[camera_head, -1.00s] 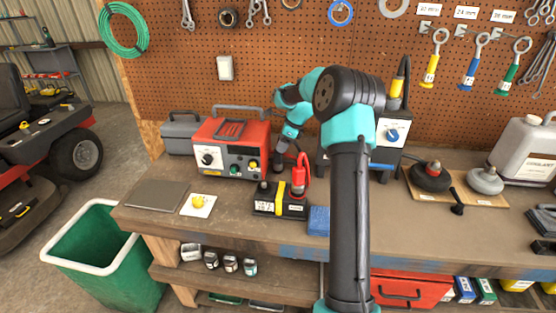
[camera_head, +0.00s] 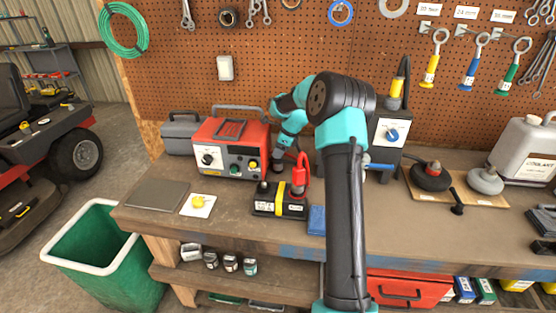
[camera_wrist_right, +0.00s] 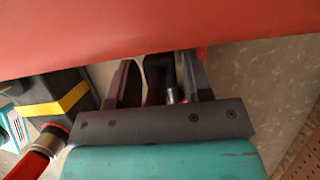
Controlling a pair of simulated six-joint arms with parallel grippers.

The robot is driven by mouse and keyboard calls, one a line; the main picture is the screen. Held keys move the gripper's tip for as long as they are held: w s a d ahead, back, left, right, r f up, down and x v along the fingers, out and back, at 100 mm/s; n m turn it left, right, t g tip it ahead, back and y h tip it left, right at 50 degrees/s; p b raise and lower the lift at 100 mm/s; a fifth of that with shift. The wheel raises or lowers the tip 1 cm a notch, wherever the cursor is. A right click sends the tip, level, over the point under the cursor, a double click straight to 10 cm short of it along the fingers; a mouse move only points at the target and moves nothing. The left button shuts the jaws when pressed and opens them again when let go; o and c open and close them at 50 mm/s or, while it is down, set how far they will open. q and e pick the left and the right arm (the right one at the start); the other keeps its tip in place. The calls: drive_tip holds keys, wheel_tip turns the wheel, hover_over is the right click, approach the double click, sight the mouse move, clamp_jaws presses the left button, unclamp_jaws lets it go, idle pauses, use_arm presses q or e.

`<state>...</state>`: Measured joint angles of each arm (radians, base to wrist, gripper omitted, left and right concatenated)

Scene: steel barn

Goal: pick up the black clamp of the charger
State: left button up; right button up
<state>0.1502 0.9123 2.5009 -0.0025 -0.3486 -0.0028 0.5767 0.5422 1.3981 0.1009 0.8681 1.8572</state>
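The red charger (camera_head: 250,133) stands on the workbench, with a dial and a grey front panel. My right gripper (camera_head: 277,168) is low at the charger's right front side, partly hidden by my own arm. In the right wrist view the gripper's two dark fingers (camera_wrist_right: 160,82) stand apart, with the black clamp (camera_wrist_right: 158,72) between them. A gap shows beside the clamp, and its far end is hidden under the charger's red body (camera_wrist_right: 150,30). The red clamp (camera_head: 302,175) is on the black battery (camera_head: 293,209) in front. My left gripper is not in view.
A blue box (camera_head: 317,220) lies right of the battery. A yellow knob on a white card (camera_head: 198,206) and a grey flat plate (camera_head: 157,195) lie to the left. A grey toolbox (camera_head: 182,133) stands behind. The pegboard (camera_head: 270,60) closes off the back.

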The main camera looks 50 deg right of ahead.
clamp_jaws()
idle(0.3)
wheel_tip(320, 180, up, 18)
idle(0.5)
idle(0.4)
